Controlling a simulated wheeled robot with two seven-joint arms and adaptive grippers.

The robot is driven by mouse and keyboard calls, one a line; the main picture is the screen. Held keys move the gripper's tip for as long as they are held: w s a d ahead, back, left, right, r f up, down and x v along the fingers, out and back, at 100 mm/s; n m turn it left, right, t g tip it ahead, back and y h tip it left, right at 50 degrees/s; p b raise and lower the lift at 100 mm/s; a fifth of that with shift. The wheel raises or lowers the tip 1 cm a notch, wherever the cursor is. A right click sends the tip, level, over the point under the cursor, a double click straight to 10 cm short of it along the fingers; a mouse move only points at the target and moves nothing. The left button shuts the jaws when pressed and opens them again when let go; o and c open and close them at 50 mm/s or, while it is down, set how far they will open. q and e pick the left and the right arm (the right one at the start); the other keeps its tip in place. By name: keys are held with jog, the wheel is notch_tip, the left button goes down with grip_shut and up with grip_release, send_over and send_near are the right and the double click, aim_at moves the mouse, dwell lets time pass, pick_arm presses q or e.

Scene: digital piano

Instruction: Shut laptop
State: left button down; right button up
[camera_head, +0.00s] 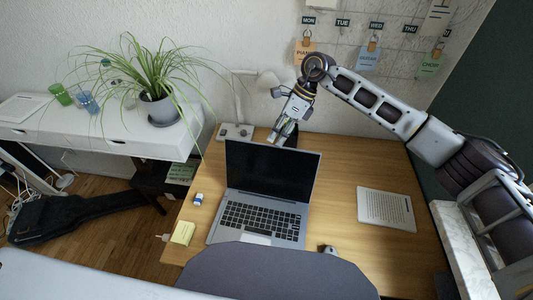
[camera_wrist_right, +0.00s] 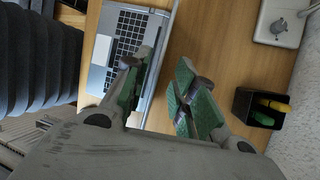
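A grey laptop (camera_head: 257,224) stands open on the wooden desk, its dark screen (camera_head: 270,172) raised at the back and facing the chair. My right gripper (camera_head: 281,135) points down just above and behind the screen's top edge. In the right wrist view, the fingers (camera_wrist_right: 160,90) are spread apart with nothing held. The laptop's keyboard (camera_wrist_right: 128,35) and screen edge show beyond them; one finger overlaps the laptop, the other lies over bare desk. I cannot tell whether any finger touches the screen. My left gripper is out of view.
A black pen holder (camera_wrist_right: 258,107) stands behind the laptop, close to my right gripper. A lamp base (camera_head: 236,131) is at the desk's back left. A tablet-like device (camera_head: 386,208) lies right of the laptop, with clear desk between. A chair back (camera_head: 280,272) overlaps the front edge.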

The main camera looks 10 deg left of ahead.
aim_at(266, 156)
jog(key=p+x, duration=0.1)
jog(key=x, duration=0.8)
jog(key=shift+r, duration=0.1)
grip_shut()
